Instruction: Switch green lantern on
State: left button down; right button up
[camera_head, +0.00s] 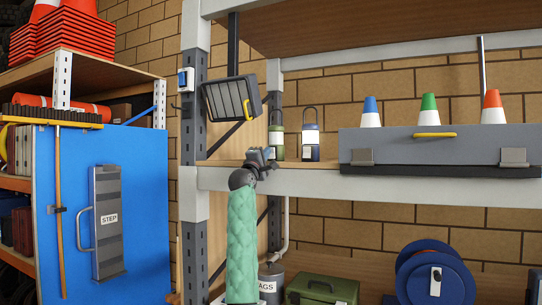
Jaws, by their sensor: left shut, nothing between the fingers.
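The green lantern (277,152) stands upright on the shelf, with a dark loop handle on top and a pale band around its middle. Its lower left is close behind my left gripper (268,154) in the picture. I cannot tell whether they touch. A second lantern (311,153), dark blue with a pale band, stands just to its right. My left gripper is shut and empty at the shelf's front edge, at the end of my green-sleeved arm. Whether the green lantern is lit, and where its switch is, I cannot tell. My right gripper is not in view.
A grey bin (390,145) bearing blue, green and orange-tipped cones stands right of the lanterns. A black work lamp (231,98) hangs at the upper left by the shelf post (190,130). Below are a green case (322,290) and a blue reel (433,275).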

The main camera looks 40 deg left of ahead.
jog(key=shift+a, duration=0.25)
pick_arm(q)
jog(key=shift+w, duration=0.1)
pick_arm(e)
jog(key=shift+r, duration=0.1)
pick_arm(q)
jog(key=shift+w, duration=0.35)
jog(key=shift+w+a, duration=0.1)
jog(key=shift+s, duration=0.6)
jog(key=s+d+b, duration=0.1)
jog(key=s+d, duration=0.1)
jog(key=s, duration=0.5)
jog(key=shift+s, duration=0.25)
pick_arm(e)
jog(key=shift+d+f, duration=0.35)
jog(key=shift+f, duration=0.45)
